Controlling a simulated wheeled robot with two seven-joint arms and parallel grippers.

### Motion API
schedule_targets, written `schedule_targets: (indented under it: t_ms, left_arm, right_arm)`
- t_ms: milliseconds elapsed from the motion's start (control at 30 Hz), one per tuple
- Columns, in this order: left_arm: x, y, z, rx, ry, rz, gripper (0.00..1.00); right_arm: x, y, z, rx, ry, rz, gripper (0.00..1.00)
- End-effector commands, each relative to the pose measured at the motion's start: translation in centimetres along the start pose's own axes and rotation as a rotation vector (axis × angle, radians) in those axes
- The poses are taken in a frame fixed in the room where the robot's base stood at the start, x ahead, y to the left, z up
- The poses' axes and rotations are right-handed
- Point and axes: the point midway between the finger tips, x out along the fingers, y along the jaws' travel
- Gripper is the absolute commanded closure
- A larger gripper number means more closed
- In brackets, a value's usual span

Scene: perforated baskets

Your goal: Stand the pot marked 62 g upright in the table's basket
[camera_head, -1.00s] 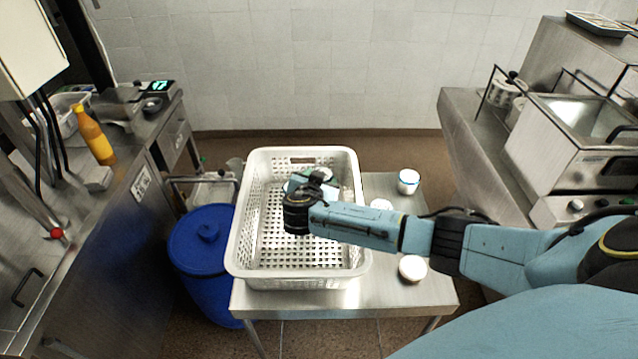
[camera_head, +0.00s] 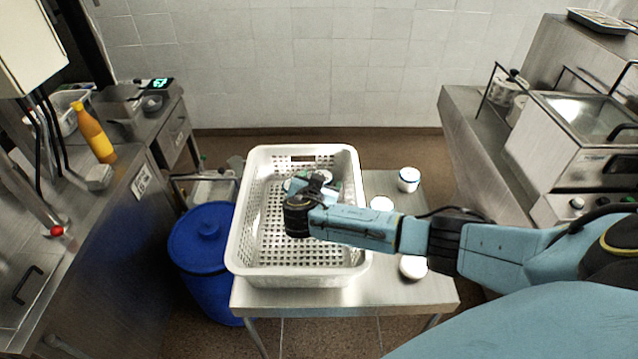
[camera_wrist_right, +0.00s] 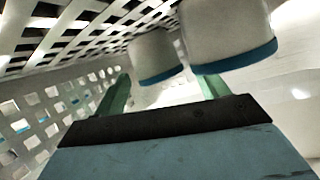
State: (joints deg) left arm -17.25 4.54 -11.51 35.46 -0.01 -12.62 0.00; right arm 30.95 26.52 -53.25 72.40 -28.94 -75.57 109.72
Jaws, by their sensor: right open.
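The white perforated basket (camera_head: 246,235) stands on the steel table (camera_head: 400,295). My right arm reaches over it from the right. My right gripper (camera_head: 318,184) is low inside its far half, and its fingertips are hard to make out there. In the right wrist view the gripper (camera_wrist_right: 163,85) is open, with two green fingers apart. Two white pots with blue bands, a left pot (camera_wrist_right: 153,55) and a right pot (camera_wrist_right: 226,35), show just beyond the fingers. No 62 g marking is readable on any pot. My left gripper is out of view.
Right of the basket on the table are a far pot (camera_head: 409,180), a middle pot (camera_head: 381,203) and a near pot (camera_head: 412,268) partly behind my arm. A blue lidded bin (camera_head: 200,250) stands left of the table. A scale (camera_head: 160,86) sits on the left counter.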

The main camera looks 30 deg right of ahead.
Motion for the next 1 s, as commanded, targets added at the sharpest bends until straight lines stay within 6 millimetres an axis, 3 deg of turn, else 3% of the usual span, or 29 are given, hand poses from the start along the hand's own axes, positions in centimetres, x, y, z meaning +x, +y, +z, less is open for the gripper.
schedule_targets:
  t_ms: [233,700,1000]
  left_arm:
    - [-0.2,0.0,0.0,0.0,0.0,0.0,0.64]
    - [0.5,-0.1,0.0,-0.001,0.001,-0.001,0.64]
    - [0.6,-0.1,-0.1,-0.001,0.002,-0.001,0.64]
  right_arm:
    - [-1.9,-0.1,0.0,0.001,-0.003,-0.002,0.27]
    - [-10.4,-0.1,0.0,0.002,-0.002,-0.002,0.27]
    - [-12.1,0.0,-0.2,0.001,0.001,0.001,0.27]
